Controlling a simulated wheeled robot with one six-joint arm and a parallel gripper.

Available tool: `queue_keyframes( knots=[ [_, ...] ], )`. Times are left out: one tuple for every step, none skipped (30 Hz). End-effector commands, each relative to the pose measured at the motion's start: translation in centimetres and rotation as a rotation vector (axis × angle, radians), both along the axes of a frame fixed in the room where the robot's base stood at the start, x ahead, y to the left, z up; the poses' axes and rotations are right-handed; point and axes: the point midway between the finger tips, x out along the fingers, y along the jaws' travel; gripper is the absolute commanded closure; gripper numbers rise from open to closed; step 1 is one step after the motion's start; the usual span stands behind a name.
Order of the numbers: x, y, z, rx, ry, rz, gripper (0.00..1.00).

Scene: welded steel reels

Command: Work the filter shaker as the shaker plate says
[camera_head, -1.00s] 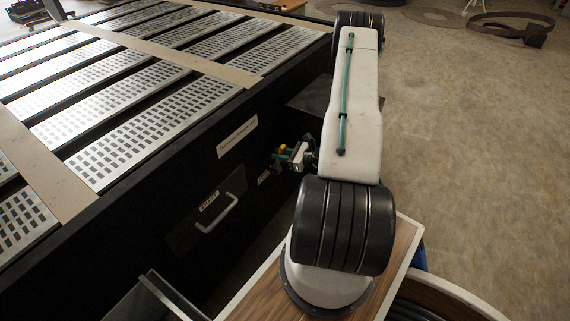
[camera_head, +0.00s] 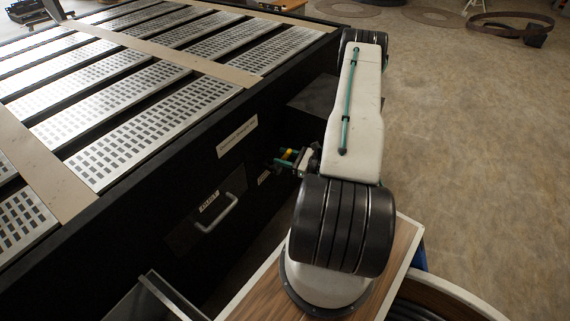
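The black machine (camera_head: 110,240) with slatted perforated metal panels (camera_head: 150,122) on top fills the left. A long pale plate (camera_head: 237,136) with lettering too small to read is on its side wall. Below it is a metal handle (camera_head: 217,214) on a dark panel with a small label (camera_head: 209,201). Another small label (camera_head: 264,177) sits to the right. My gripper (camera_head: 284,160) is at the side wall near that label, beside a small yellow part (camera_head: 289,154). The fingers are small and partly hidden, so I cannot tell whether they are open or touching anything.
A dark box-like ledge (camera_head: 318,98) juts from the wall behind my arm. A clear-sided tray (camera_head: 165,298) is at the bottom left. The brown floor (camera_head: 480,160) to the right is clear.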

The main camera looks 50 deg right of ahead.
Motion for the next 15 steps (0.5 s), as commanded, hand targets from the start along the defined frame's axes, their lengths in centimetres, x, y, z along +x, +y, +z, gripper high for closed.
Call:
queue_keyframes(
  knots=[
    [0.0, 0.0, 0.0, 0.000, 0.000, 0.000, 0.58],
    [0.0, 0.0, 0.0, 0.000, 0.000, 0.000, 0.58],
    [0.0, 0.0, 0.0, 0.000, 0.000, 0.000, 0.58],
    [-0.1, 0.0, 0.0, 0.000, 0.000, 0.000, 0.58],
    [-0.2, -0.1, 0.0, 0.000, 0.000, -0.001, 0.58],
    [-0.5, -0.2, 0.0, 0.000, 0.000, -0.002, 0.58],
    [-0.7, -0.2, 0.0, 0.000, 0.001, -0.002, 0.58],
    [-0.9, -0.3, 0.0, 0.000, 0.000, -0.002, 0.58],
    [-1.2, -0.4, 0.1, 0.000, 0.000, -0.001, 0.58],
    [-1.5, -0.4, 0.1, 0.000, 0.000, -0.001, 0.58],
    [-1.7, -0.5, 0.1, 0.000, 0.000, -0.002, 0.58],
    [-2.0, -0.6, 0.1, 0.000, 0.001, -0.002, 0.58],
    [-2.2, -0.6, 0.1, -0.001, 0.000, -0.002, 0.58],
    [-2.5, -0.7, 0.1, -0.001, 0.000, -0.001, 0.58],
    [-2.8, -0.8, 0.1, -0.001, 0.000, -0.001, 0.58]
  ],
)
